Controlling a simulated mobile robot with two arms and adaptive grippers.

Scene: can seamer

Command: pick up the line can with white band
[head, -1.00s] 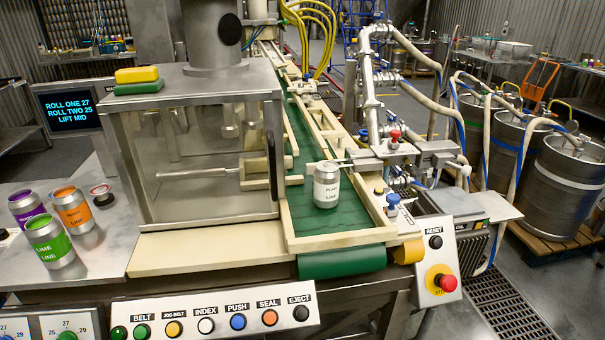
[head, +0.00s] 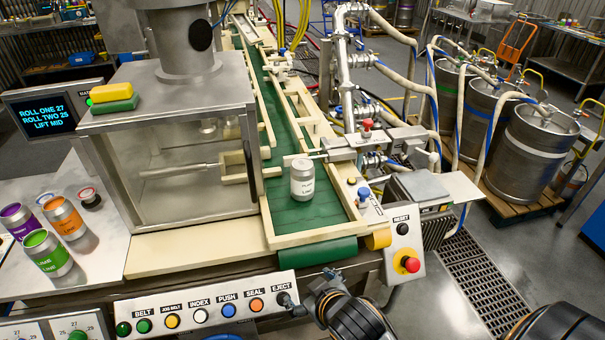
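The line can with the white band (head: 302,180) stands upright on the green belt (head: 325,215), between the belt's cream side rails near its front end. It is silver with dark print on the band. My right gripper (head: 311,291) shows at the bottom edge, in front of the panel's right end, below and apart from the can. My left gripper is not in view.
Left of the belt stands the clear-walled seamer housing (head: 165,170). Cans with purple, orange (head: 65,220) and green (head: 47,254) bands stand on the left table. The button panel (head: 205,308) is in front. A metal nozzle fixture (head: 365,145) reaches over the belt's right rail behind the can.

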